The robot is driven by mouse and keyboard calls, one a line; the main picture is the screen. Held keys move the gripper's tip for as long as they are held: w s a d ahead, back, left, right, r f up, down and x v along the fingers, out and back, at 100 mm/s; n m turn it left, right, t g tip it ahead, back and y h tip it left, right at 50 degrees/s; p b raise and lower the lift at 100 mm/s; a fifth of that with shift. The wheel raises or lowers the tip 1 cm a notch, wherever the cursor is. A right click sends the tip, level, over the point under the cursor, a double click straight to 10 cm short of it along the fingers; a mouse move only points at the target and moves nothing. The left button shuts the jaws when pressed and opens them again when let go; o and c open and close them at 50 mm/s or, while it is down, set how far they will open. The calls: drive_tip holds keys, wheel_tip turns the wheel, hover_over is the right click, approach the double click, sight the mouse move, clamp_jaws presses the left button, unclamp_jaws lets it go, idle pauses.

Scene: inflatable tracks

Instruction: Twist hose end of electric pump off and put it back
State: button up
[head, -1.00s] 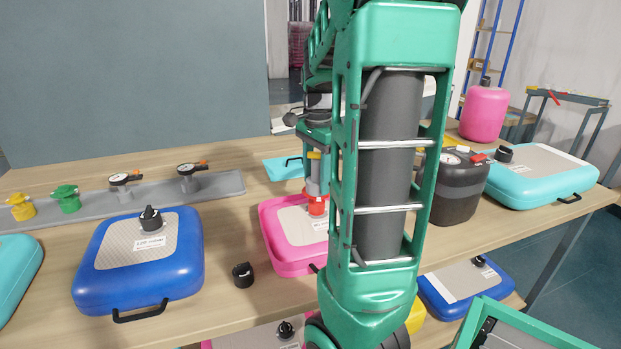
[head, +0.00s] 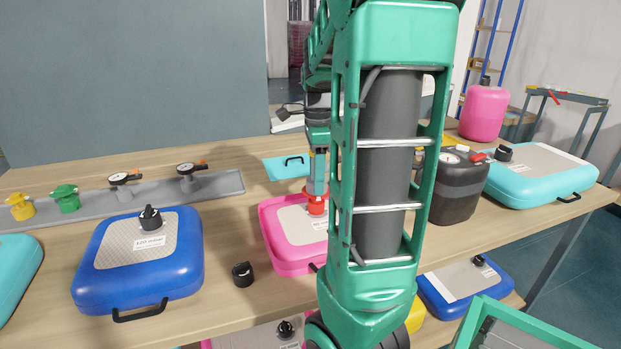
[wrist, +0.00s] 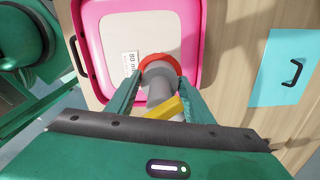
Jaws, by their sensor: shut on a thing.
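The hose end is a grey fitting (wrist: 160,88) with a red ring (wrist: 155,60) at its base and a yellow lever (wrist: 170,109). It stands upright at the pink inflatable track (head: 288,256); its red part (head: 317,205) shows in the head view. My gripper (wrist: 160,84) is shut on the grey fitting, one green finger on each side, pointing down at the track. In the head view my gripper (head: 317,188) is partly hidden by my arm. The dark grey box with a gauge (head: 455,193), which looks like the electric pump, stands right of my arm. The hose itself is not clear.
A blue track (head: 185,250) lies left, with a loose black cap (head: 243,275) beside it. A teal track (head: 530,180) lies right. A grey rail (head: 220,187) with gauges and valves lies behind. Bare tabletop shows around the pink track.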

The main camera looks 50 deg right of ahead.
drive_tip(key=m, duration=0.5)
idle(0.3)
drive_tip(key=m, duration=0.4)
drive_tip(key=shift+s+d+m, duration=0.1)
drive_tip(key=shift+m, duration=0.3)
drive_tip(key=shift+r, duration=2.5)
drive_tip(key=shift+c, duration=0.5)
